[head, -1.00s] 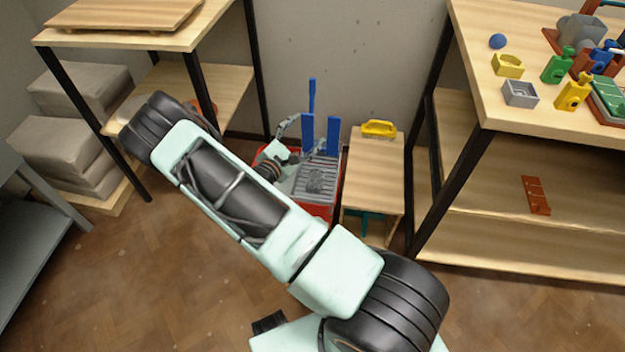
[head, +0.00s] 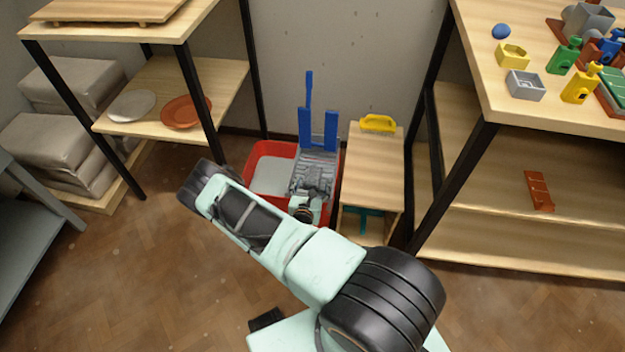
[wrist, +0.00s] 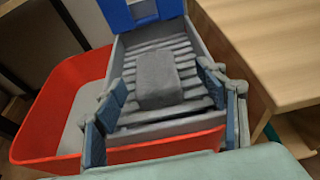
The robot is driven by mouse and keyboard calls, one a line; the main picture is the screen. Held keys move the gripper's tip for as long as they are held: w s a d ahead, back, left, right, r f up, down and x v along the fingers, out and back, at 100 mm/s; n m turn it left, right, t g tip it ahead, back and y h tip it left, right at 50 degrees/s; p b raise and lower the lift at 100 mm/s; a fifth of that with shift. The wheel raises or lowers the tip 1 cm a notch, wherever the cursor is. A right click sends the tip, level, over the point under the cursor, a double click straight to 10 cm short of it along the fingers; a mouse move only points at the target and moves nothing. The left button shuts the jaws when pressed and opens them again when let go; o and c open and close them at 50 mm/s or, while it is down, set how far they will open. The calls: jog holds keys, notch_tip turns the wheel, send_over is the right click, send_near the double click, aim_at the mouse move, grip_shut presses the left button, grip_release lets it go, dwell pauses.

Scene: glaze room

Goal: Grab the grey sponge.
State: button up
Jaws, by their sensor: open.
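The grey sponge (wrist: 160,79) is a plain rectangular block lying on the ridged grey wringer tray (wrist: 140,124) in the wrist view. The tray sits at the right side of a red bucket (wrist: 33,132) and has blue uprights at its back. My gripper (wrist: 162,100) is open, with one finger to the left and one to the right of the sponge. The fingers appear nearer the camera than the sponge and do not visibly hold it. In the head view my gripper (head: 314,190) is over the wringer and largely hides the sponge.
A small wooden stand (head: 372,170) with a yellow brush (head: 378,123) on it is close right of the bucket. Shelving units with black legs stand on both sides. Blue uprights (head: 317,130) rise behind the tray. The floor in front is open.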

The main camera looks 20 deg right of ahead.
aim_at(312, 179)
jog(key=b+x, duration=0.1)
jog(key=x, duration=0.1)
jog(key=b+x, duration=0.1)
jog(key=x, duration=0.1)
jog(key=shift+w+a+f, duration=0.25)
jog(key=shift+w+d+f, duration=0.1)
jog(key=shift+w+d, duration=0.2)
jog(key=shift+w, duration=0.25)
jog(key=shift+c, duration=0.6)
jog(key=c, duration=0.9)
jog(key=shift+c, duration=0.2)
